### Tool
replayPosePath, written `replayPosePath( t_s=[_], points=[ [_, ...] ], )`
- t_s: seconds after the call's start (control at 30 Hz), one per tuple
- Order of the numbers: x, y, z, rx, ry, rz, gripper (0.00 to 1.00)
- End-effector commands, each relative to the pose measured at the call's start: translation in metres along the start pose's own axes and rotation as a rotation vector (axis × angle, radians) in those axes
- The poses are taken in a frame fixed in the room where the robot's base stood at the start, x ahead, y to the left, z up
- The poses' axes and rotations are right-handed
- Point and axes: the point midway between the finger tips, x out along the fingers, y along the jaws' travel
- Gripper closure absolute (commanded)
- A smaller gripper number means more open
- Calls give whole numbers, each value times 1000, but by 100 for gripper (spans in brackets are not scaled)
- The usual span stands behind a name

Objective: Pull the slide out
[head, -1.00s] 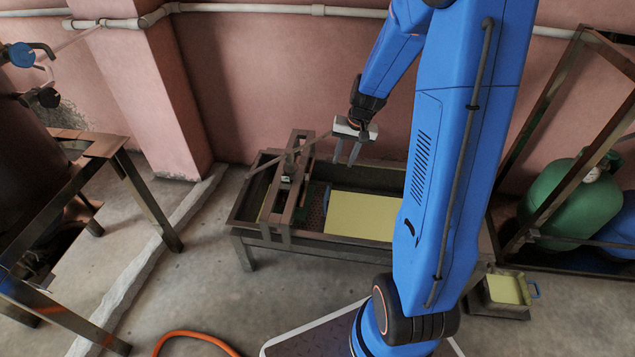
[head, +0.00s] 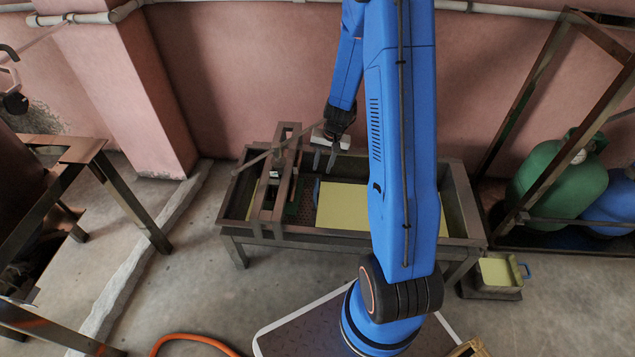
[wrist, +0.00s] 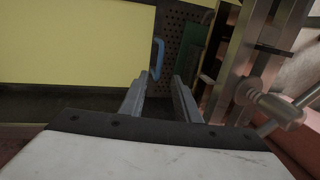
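My gripper (head: 323,168) is over the metal trough (head: 458,195), just right of the upright metal frame (head: 275,190). Its two fingers are apart with nothing between them, and they also show in the wrist view (wrist: 159,84). A blue handle (wrist: 157,58) stands at the edge of a flat yellow surface (wrist: 75,40), just beyond the fingertips in the wrist view. A green plate (wrist: 193,45) is beside the frame, over a dark perforated plate (wrist: 173,40). I cannot tell for sure which part is the slide.
A rod with a round metal end (wrist: 285,110) sticks out of the frame, close to my gripper's right. A pink wall (head: 230,70) is behind the trough. An orange hose lies on the floor.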

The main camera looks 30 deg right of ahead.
Motion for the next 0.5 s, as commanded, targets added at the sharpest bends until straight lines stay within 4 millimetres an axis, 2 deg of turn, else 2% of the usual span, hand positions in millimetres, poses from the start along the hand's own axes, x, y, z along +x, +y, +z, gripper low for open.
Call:
replayPosePath(
  t_s=[0.03,0.5],
  points=[
    [9,0,1,0,-3,2,71],
    [75,1,1,0,-2,2,71]
  ],
)
